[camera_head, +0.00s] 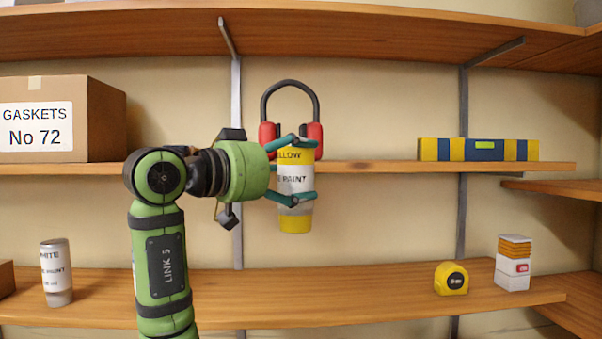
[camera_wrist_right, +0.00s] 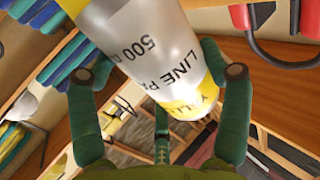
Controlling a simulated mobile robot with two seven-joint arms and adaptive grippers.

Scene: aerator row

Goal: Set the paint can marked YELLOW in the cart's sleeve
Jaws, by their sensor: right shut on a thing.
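The yellow paint can (camera_head: 295,181) is a white and grey can with yellow ends, its label partly reading "LLOW" and "PAINT". My right gripper (camera_head: 303,172) is shut on it and holds it nearly upright in the air in front of the shelves. In the right wrist view the can (camera_wrist_right: 150,50) lies between the green fingers of the gripper (camera_wrist_right: 165,85), with "LINE PA" and "500" readable. The left gripper is out of view. The cart and its sleeve cannot be made out for sure in either view.
A white paint can (camera_head: 57,272) stands on the lower shelf (camera_head: 390,298) at left. The lower shelf's middle is clear.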

